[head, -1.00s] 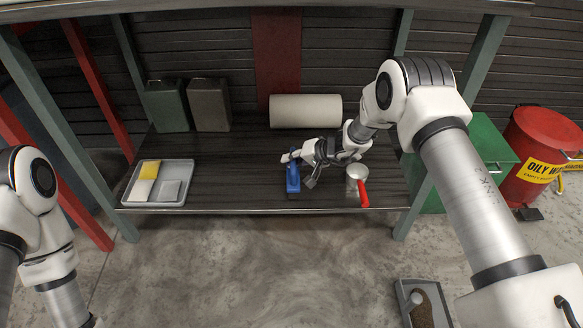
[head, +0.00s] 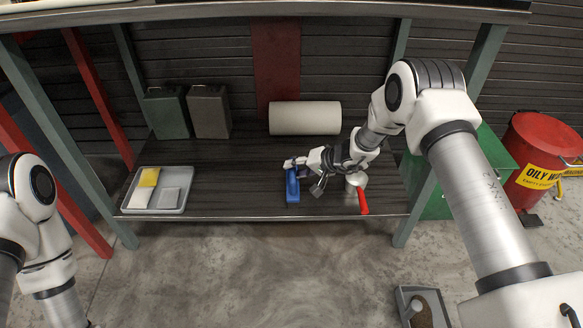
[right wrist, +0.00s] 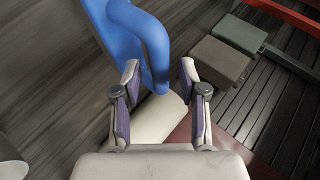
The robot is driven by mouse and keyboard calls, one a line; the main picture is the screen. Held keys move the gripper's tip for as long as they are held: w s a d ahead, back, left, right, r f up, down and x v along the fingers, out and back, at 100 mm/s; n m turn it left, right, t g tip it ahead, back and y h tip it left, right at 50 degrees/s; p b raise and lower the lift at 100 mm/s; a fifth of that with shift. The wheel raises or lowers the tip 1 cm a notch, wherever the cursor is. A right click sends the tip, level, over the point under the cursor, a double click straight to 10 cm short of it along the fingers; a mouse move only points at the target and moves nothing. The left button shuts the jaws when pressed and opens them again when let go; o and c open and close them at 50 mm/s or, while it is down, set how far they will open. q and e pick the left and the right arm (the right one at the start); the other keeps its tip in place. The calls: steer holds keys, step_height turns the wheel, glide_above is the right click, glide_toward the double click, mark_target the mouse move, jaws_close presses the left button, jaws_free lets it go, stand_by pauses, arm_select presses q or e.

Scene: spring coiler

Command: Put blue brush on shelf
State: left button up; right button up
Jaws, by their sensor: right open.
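The blue brush (head: 292,187) is on the dark lower shelf (head: 240,180) of the workbench, near its front edge. My right gripper (head: 297,164) is at the brush's upper part. In the right wrist view the blue brush (right wrist: 128,30) has a curved handle, whose end reaches between the fingertips of my right gripper (right wrist: 160,75). The jaws are open, with space beside the handle; whether a finger touches it I cannot tell. My left gripper is out of view; only my left arm shows.
A can (head: 356,180) and a red-handled tool (head: 363,201) are right of the brush. A white roll (head: 305,117) lies behind. A grey tray (head: 178,206) with sponges and two canisters (head: 167,112) (head: 209,110) stand left. The shelf between tray and brush is clear.

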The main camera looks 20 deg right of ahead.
steer(key=p+v, duration=0.3)
steer(key=v, duration=0.6)
steer(key=s+d+f+n+g+h, duration=0.1)
steer(key=s+f+g+h, duration=0.35)
steer(key=s, duration=0.95)
steer(key=s+f+n+g+h, duration=0.15)
steer(key=s+f+g, duration=0.35)
steer(key=s+f, duration=0.75)
steer(key=s+a+r+n+t, duration=0.1)
steer(key=s, duration=0.5)
steer(key=s+a+r+n+t+h, duration=0.1)
steer(key=s+r, duration=0.1)
steer(key=s, duration=0.4)
steer(key=shift+s+a+r, duration=0.2)
steer(key=shift+s+r, duration=0.05)
steer(key=shift+s, duration=0.05)
